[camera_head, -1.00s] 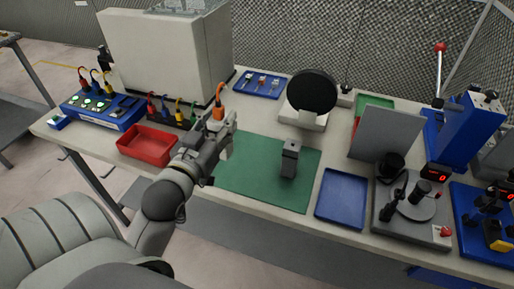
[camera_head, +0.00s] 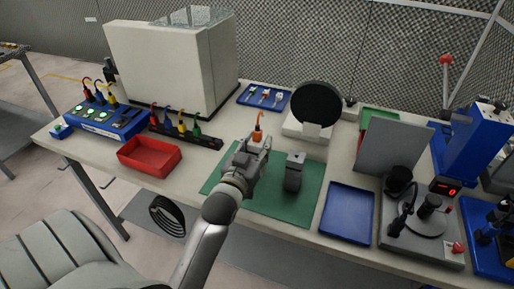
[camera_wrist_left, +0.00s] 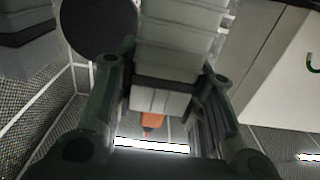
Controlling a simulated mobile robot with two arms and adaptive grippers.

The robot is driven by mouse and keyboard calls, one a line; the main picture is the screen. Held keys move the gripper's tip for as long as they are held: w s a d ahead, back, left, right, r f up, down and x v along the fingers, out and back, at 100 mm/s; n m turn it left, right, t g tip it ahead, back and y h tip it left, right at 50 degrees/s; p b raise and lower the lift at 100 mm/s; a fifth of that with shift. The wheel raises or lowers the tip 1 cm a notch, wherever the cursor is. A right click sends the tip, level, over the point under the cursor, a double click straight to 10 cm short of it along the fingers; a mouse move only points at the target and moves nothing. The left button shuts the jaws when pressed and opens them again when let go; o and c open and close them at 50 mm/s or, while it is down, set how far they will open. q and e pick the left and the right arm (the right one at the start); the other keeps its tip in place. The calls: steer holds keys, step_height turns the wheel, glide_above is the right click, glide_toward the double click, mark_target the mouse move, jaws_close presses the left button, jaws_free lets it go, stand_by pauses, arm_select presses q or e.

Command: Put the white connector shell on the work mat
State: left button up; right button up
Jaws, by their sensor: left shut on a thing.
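My left gripper (camera_head: 258,147) is above the back part of the green work mat (camera_head: 275,203). It is shut on a pale, blocky thing with an orange end (camera_head: 257,133), which I take to be the white connector shell. In the left wrist view, white segments of the shell (camera_wrist_left: 160,101) show between the fingers, with the orange part just beyond. The fingers hide much of the shell in the head view. I cannot tell its exact height above the mat. My right gripper is not in view.
A dark grey block (camera_head: 294,172) stands on the mat, right of my gripper. A red bin (camera_head: 150,157) is left of the mat and a blue tray (camera_head: 347,212) right of it. A black disc on a stand (camera_head: 317,104) is behind. The mat's front is clear.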

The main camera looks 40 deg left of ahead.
arm_select(q)
steer(key=shift+f, duration=0.6)
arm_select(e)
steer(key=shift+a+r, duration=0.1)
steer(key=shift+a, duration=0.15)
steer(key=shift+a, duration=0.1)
arm_select(q)
steer(key=shift+f, duration=0.2)
steer(key=o, duration=1.1)
steer(key=shift+r, duration=0.15)
